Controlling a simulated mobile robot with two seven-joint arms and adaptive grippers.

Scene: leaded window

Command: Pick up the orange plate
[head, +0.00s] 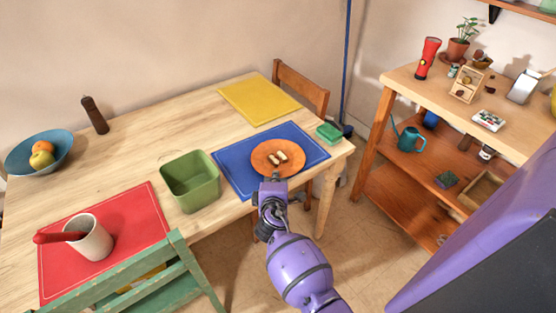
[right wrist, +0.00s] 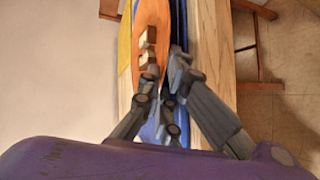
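The orange plate (head: 260,161) lies on the blue placemat (head: 230,168) near the table's right end, with small pale pieces (head: 279,157) on it. My right gripper (head: 272,181) is at the plate's near edge. In the right wrist view, its fingers (right wrist: 163,78) are spread apart, with the rim of the orange plate (right wrist: 148,14) reaching between the tips. Whether they touch the rim is hard to tell. My left gripper is not in view.
A green bin (head: 190,181) stands left of the blue placemat, and a teal box (head: 328,133) is at its right corner. A yellow placemat (head: 258,100) lies behind. A red placemat (head: 140,220) holds a white cup (head: 92,240). A wooden shelf (head: 400,190) stands right.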

